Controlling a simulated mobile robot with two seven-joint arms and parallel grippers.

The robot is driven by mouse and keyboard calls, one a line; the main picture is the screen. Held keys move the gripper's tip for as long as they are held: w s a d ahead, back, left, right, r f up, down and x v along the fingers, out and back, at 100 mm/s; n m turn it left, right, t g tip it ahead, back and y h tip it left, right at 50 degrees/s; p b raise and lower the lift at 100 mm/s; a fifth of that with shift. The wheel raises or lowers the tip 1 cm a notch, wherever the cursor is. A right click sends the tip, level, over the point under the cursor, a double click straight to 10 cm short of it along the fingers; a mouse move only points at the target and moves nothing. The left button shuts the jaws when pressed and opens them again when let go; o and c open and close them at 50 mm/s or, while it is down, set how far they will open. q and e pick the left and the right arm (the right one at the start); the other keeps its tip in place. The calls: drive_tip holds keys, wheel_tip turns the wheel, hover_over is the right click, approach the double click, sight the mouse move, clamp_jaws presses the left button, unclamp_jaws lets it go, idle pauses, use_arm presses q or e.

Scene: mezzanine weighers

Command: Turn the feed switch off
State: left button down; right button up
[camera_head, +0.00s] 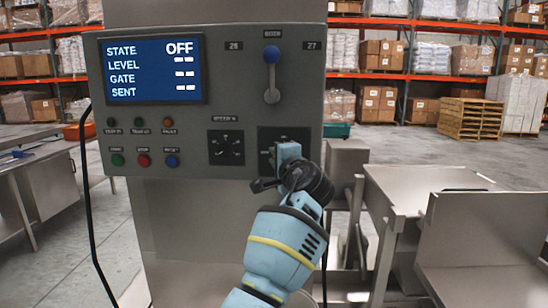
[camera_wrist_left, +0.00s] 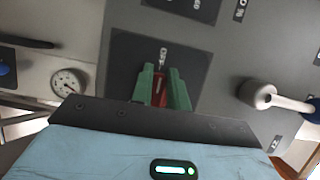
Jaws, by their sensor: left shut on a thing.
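The grey control panel (camera_head: 215,65) faces me in the head view. My left gripper (camera_head: 283,158) is at the dark square plate (camera_head: 265,135) at the panel's lower right and hides most of it. In the left wrist view, the green fingers of my left gripper (camera_wrist_left: 161,90) are shut on a red switch knob (camera_wrist_left: 159,93) on that dark plate (camera_wrist_left: 125,57). My right gripper is not in view.
The screen (camera_head: 152,68) reads STATE OFF. A blue-knobbed lever (camera_head: 271,72) hangs above the plate, and a rotary dial (camera_head: 226,147) sits left of it. Several small buttons (camera_head: 144,160) are at lower left. A steel hopper (camera_head: 480,240) stands at right.

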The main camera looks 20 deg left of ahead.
use_arm(q)
drive_tip(key=shift+w+d+f, duration=0.1)
drive_tip(key=shift+d+f, duration=0.1)
drive_tip(key=shift+d, duration=0.15)
drive_tip(key=c, duration=1.5)
unclamp_jaws()
drive_tip(key=shift+o, duration=0.7)
drive_tip(key=shift+w+d, duration=0.1)
drive_tip(key=shift+a+r, duration=0.1)
drive_tip(key=shift+a, duration=0.1)
drive_tip(key=v, duration=0.8)
drive_tip(key=shift+o, duration=0.3)
drive_tip(key=shift+a, duration=0.1)
